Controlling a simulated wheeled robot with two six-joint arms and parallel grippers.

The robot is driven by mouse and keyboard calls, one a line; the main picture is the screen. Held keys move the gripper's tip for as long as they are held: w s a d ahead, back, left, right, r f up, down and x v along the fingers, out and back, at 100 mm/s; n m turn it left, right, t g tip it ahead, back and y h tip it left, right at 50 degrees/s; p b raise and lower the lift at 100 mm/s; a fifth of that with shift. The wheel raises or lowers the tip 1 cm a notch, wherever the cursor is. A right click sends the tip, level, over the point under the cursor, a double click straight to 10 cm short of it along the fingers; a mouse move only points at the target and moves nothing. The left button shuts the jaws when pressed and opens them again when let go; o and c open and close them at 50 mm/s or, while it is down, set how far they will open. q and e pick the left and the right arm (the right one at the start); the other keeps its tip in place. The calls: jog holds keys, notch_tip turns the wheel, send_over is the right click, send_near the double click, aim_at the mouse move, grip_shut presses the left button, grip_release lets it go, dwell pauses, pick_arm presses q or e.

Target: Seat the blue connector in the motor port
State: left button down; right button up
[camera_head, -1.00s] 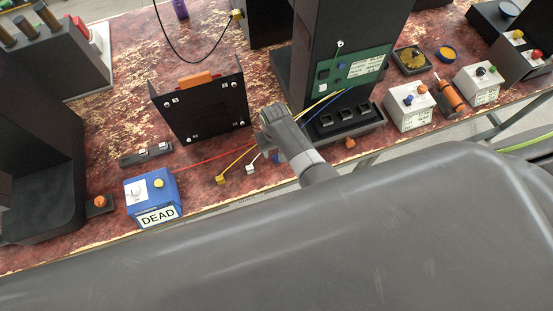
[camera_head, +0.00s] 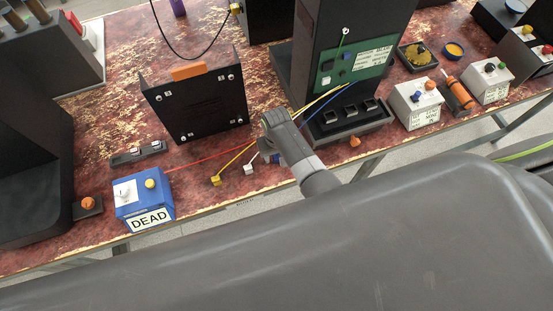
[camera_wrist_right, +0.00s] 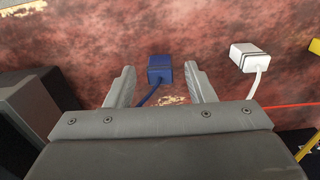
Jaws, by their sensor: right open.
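The blue connector (camera_wrist_right: 160,68) lies on the red-brown mottled bench in the right wrist view, its blue cable running back toward the gripper. My right gripper (camera_wrist_right: 159,80) is open, with one finger on each side of the connector in the picture; I cannot tell how far above the bench it is. In the head view my right gripper (camera_head: 272,123) hides most of the connector. A black block with several square sockets (camera_head: 348,115) stands at the foot of the dark tower; I cannot read which socket is the motor port. My left gripper is not in view.
A white connector (camera_head: 250,169) and a yellow connector (camera_head: 216,181) lie left of the gripper on their cables. A blue box marked DEAD (camera_head: 146,205) and a black panel with an orange handle (camera_head: 196,108) stand further left. A white button box (camera_head: 416,104) stands right of the sockets.

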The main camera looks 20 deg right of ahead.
jog(key=c, duration=1.1)
jog(key=shift+o, duration=0.2)
jog(key=shift+r, duration=0.2)
